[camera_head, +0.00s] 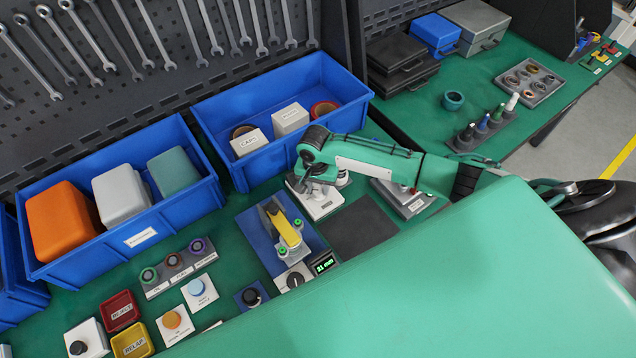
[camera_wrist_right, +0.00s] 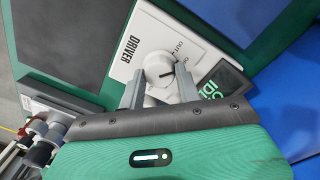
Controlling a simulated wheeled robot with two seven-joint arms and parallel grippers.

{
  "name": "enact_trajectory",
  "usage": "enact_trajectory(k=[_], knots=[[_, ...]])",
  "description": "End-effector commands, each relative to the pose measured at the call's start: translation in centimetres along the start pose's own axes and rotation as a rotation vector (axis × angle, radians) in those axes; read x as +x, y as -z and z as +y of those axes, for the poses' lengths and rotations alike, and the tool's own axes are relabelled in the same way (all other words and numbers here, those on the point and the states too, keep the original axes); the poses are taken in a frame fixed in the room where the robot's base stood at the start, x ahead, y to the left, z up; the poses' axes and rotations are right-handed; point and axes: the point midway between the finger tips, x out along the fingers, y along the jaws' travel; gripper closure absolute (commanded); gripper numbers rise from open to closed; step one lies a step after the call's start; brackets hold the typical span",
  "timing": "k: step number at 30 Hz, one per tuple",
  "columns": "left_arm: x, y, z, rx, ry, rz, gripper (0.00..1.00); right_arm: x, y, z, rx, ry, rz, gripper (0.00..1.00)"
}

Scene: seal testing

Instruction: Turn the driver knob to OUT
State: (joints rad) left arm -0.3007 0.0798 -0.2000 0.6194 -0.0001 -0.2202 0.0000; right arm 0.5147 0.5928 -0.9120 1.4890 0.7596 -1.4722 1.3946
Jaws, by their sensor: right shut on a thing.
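The driver knob (camera_wrist_right: 158,67) is a round white knob on a white plate (camera_wrist_right: 150,28) marked DRIVER. In the right wrist view its dark pointer line points right, towards the dark display, below the small OUT lettering on the plate. My right gripper (camera_wrist_right: 160,88) has its two grey fingers on either side of the knob, shut on it. In the head view my right gripper (camera_head: 318,188) is over the white plate (camera_head: 316,206), and the knob is mostly hidden beneath it. My left gripper is not in view.
A dark display with green letters (camera_wrist_right: 216,88) is beside the knob. A blue fixture with a yellow piece (camera_head: 288,232) stands left of my gripper, a dark pad (camera_head: 362,228) in front. Blue bins (camera_head: 205,100) with boxes stand behind. Other knobs and buttons are at lower left.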

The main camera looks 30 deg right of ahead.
Motion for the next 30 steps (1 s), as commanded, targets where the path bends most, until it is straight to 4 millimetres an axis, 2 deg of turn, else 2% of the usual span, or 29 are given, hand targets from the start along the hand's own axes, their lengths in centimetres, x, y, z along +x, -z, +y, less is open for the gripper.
enact_trajectory(k=[1,3,12,21,30], knots=[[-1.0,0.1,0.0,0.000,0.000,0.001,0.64,-0.4,-0.1,0.1,-0.036,-0.002,0.000,0.89],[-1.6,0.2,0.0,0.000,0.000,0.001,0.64,-0.4,-0.1,0.0,-0.095,-0.002,0.002,0.89],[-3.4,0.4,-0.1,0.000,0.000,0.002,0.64,-0.2,-0.1,0.0,-0.324,-0.002,0.014,0.89],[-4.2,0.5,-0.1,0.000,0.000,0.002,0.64,-0.1,0.0,0.0,-0.471,-0.002,0.021,0.89],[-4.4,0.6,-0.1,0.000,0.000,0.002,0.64,0.0,0.0,0.0,-0.515,-0.001,0.024,0.89]])
